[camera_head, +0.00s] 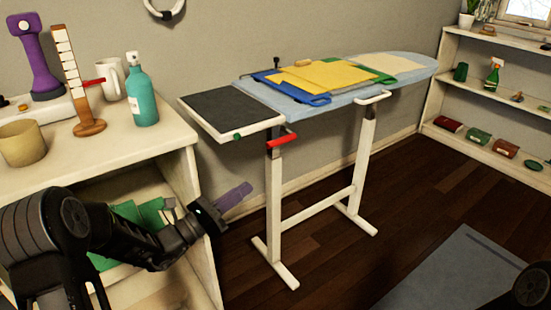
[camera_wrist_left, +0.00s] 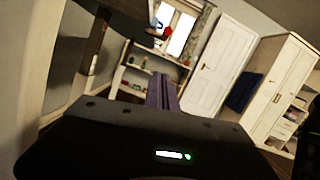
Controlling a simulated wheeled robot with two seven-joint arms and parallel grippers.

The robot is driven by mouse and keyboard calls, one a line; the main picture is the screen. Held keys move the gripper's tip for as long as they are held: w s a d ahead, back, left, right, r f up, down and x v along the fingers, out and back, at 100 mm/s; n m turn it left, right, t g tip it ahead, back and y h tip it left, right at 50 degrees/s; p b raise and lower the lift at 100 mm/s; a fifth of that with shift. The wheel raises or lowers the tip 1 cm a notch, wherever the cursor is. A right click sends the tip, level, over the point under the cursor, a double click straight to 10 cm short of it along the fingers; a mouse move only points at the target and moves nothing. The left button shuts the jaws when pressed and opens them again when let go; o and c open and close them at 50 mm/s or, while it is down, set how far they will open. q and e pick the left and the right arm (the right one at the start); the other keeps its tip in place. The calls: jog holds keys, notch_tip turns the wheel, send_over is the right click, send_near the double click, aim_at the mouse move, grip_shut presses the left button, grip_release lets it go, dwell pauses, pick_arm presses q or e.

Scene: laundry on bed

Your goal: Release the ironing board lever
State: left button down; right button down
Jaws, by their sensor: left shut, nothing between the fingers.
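The ironing board (camera_head: 425,66) stands along the wall on white legs, with folded cloths on top and a dark pad at its left end. Its red lever (camera_head: 282,141) sticks out below the near edge, at the top of the left leg. A small red part, likely this lever, shows near the top of the left wrist view (camera_wrist_left: 164,31). My left gripper (camera_head: 236,196) has purple fingers pressed together and empty. It is lower and left of the lever, apart from it. Its shut fingers (camera_wrist_left: 163,90) also show in the wrist view. My right gripper is not visible.
A white cabinet (camera_head: 150,152) stands at left, close to my left arm, with a teal spray bottle (camera_head: 141,92) and other items on top. A shelf unit (camera_head: 490,93) is at back right. A grey mat (camera_head: 450,275) lies on the dark floor (camera_head: 330,268).

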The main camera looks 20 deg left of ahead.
pick_arm(q)
jog(key=shift+w+d, duration=0.15)
jog(key=w+d+r+b, duration=0.1)
jog(key=w+d+r, duration=0.4)
jog(key=w, duration=0.3)
jog(key=shift+r, duration=0.6)
